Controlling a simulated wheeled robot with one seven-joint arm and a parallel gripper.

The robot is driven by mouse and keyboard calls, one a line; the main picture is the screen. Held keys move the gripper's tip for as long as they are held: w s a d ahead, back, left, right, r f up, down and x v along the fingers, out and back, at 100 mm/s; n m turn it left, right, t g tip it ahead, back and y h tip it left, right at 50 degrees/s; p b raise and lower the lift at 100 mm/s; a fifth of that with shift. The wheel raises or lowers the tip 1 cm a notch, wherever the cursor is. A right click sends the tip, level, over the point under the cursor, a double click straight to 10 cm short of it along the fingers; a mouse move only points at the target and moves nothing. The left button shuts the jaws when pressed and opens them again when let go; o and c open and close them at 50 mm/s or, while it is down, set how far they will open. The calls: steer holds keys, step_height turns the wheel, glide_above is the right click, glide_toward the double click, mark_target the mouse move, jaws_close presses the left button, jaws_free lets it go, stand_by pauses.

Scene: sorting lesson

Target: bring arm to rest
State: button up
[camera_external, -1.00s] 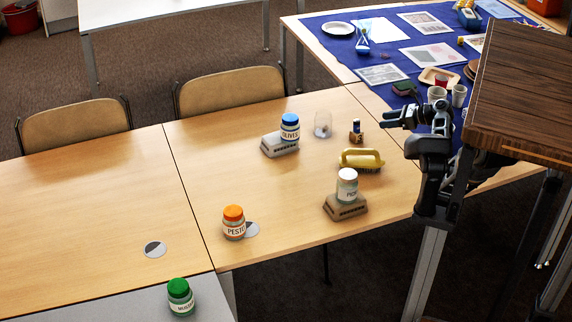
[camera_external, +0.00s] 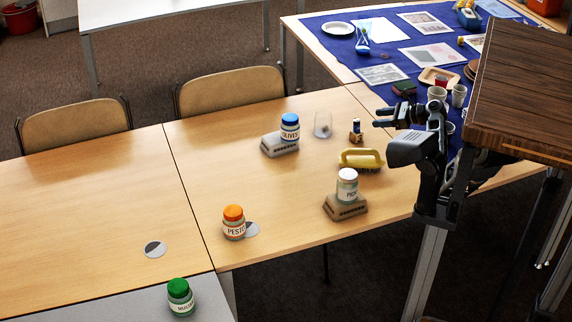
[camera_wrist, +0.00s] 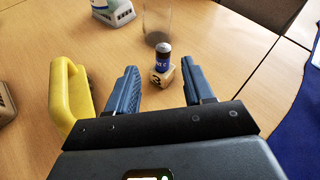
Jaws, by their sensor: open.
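My gripper (camera_wrist: 166,92) is open and empty in the wrist view, with its two blue-grey fingers apart. Past the fingertips, a small dark bottle (camera_wrist: 163,56) stands by a numbered wooden block (camera_wrist: 163,78) on the table. In the external view my gripper (camera_external: 380,117) is at the right edge of the wooden table, above it and right of the small bottle (camera_external: 356,127) and the yellow-handled brush (camera_external: 361,158). My arm is folded close beside the brown panel at the right.
The olives jar (camera_external: 290,128) and a white-lidded jar (camera_external: 347,186) stand on blocks. The pesto jar (camera_external: 234,223) stands beside a grey disc (camera_external: 252,229). A green-lidded jar (camera_external: 181,298) is at the front. A clear glass (camera_external: 323,125) stands near the bottle.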

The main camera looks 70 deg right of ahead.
steer(key=w+a+r+n+t+h, duration=0.1)
steer(key=w+a+r+n, duration=0.15)
steer(key=w+a, duration=0.25)
steer(key=w+a+r+n+t+h+p, duration=0.1)
steer(key=w+a+r+n, duration=0.15)
steer(key=w+a, duration=0.25)
steer(key=w+a+r+n+t+h, duration=0.1)
steer(key=w+a+n, duration=0.2)
steer(key=w+a, duration=0.2)
steer(key=a+r+n+t+h+p, duration=0.1)
steer(key=a+r+n+t, duration=0.2)
steer(key=a, duration=0.7)
steer(key=a+r+n+t+h+p, duration=0.1)
steer(key=a+r+n, duration=0.35)
steer(key=a, duration=0.55)
steer(key=s+a+f+n+g+y, duration=0.1)
steer(key=s+a+f+n, duration=0.4)
steer(key=s, duration=0.5)
steer(key=s+a+f+n+g, duration=0.1)
steer(key=s+a+f+n, duration=0.1)
steer(key=s+a+f, duration=0.55)
steer(key=s+a+r+n+g+y, duration=0.1)
steer(key=s+n, duration=0.4)
steer(key=s, duration=0.7)
steer(key=s+a+r+n+g+y, duration=0.1)
steer(key=s+n, duration=0.4)
steer(key=s, duration=0.7)
steer(key=shift+a+r+n+g+y, duration=0.35)
steer(key=shift+a+g+y, duration=0.45)
steer(key=shift+a+g, duration=0.1)
